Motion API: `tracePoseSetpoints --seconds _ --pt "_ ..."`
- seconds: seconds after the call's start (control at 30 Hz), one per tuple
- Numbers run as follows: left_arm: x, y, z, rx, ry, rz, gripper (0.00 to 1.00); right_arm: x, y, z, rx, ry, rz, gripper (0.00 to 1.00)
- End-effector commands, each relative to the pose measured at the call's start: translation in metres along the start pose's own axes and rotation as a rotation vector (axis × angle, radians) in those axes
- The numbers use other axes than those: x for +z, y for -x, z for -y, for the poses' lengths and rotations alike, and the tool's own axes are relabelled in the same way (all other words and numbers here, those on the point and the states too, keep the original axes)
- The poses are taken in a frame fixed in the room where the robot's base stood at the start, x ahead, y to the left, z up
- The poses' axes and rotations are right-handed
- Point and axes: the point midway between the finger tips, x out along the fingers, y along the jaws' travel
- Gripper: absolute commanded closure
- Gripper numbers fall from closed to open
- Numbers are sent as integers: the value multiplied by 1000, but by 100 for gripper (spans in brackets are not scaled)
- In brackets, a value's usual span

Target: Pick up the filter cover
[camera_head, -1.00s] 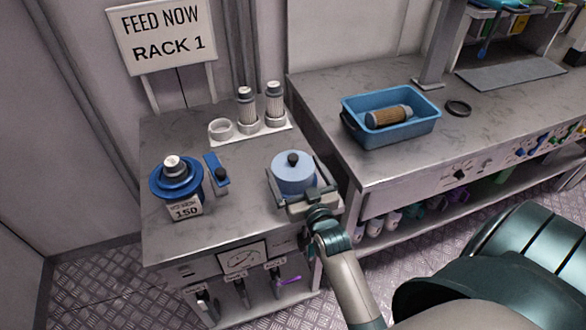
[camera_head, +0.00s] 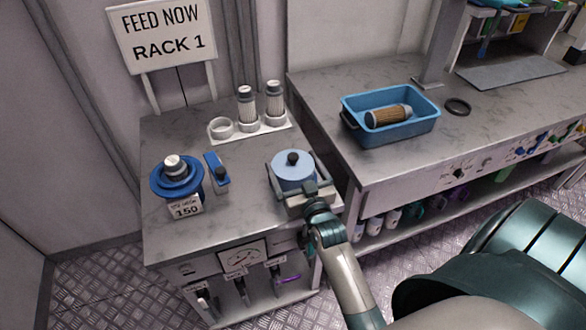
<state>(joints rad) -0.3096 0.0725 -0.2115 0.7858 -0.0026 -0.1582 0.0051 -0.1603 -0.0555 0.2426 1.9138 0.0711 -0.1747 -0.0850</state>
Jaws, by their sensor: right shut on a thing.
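The filter cover appears to be the light blue round lid (camera_head: 290,168) with a black knob, at the right of the small grey counter. My right gripper (camera_head: 294,181) comes from the front, with its two fingers on either side of the light blue piece, shut on it. Whether the piece touches the counter is hard to tell, because the gripper hides its lower front. My left gripper is not in view.
A dark blue round housing (camera_head: 190,183) with a 150 label stands at the left, beside a blue-handled tool (camera_head: 217,172). A white tray (camera_head: 238,134) holds upright filters and a ring. A blue bin (camera_head: 365,134) with a brown filter (camera_head: 385,117) sits on the right bench.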

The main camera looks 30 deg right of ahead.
Motion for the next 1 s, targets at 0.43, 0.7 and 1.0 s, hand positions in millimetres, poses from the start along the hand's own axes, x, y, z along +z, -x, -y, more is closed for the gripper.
tracePoseSetpoints --seconds 0.43,0.7,1.0 --pt "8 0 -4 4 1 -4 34 -27 -1 0 0 0 -5 33" --pt "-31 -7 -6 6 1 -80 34 -61 18 -30 1 6 -3 33" --pt "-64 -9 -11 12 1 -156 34 -93 46 -76 0 5 -2 33"
